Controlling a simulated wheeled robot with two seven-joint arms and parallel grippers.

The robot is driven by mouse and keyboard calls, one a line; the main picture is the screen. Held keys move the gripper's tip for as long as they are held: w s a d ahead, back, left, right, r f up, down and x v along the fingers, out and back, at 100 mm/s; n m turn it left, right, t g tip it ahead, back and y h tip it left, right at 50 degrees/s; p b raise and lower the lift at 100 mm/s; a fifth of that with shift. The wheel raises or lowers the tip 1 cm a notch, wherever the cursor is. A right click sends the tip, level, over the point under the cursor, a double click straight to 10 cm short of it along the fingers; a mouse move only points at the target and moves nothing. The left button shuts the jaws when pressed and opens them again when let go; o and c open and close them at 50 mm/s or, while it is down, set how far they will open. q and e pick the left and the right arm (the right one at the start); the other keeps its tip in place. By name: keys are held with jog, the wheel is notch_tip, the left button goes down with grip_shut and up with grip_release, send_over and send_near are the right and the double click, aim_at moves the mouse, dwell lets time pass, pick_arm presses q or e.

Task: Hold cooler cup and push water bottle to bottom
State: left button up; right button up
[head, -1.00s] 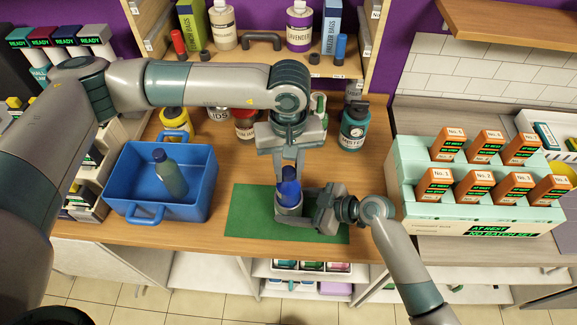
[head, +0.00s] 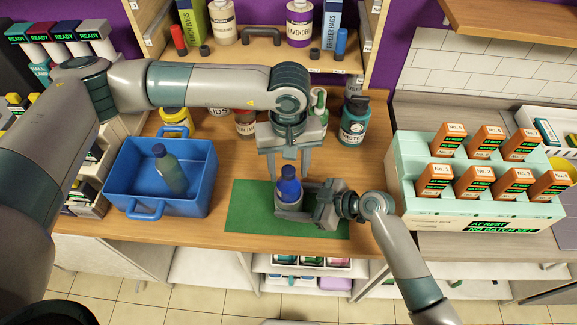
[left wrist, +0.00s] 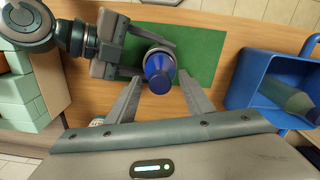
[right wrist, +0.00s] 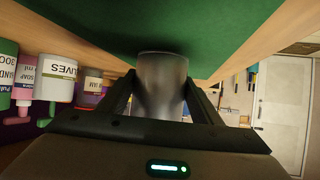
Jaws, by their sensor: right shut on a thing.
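The water bottle (head: 289,187), dark blue with a blue cap, stands upright with its lower part inside the grey cooler cup (head: 289,206) on the green mat (head: 245,215). How deep it sits cannot be told. My right gripper (head: 302,208) is shut on the cup from the right; the grey cup also shows between its fingers in the right wrist view (right wrist: 160,85). My left gripper (head: 289,175) is open and empty, pointing down, its fingertips just behind and above the bottle. In the left wrist view the blue bottle (left wrist: 158,75) lies beyond the parted fingers, apart from them.
A blue crate (head: 140,207) at left holds a teal bottle (head: 170,170). A pale green rack (head: 425,207) with several orange boxes stands at right. Jars, among them a teal one (head: 354,127), line the back below a wooden shelf (head: 270,62). The mat's left part is clear.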

pick_arm(q)
jog(key=shift+r, duration=0.1)
notch_tip(320, 180, up, 12)
dwell(0.7)
dwell(0.7)
pick_arm(e)
jog(key=o, duration=1.3)
jog(key=shift+c, duration=0.2)
jog(key=shift+d+r, duration=0.1)
jog(key=shift+d, duration=0.05)
jog(key=v, duration=1.1)
jog(key=shift+d, duration=0.3)
jog(key=shift+s+r, duration=0.1)
jog(key=shift+s, duration=0.05)
jog(key=shift+s, duration=0.1)
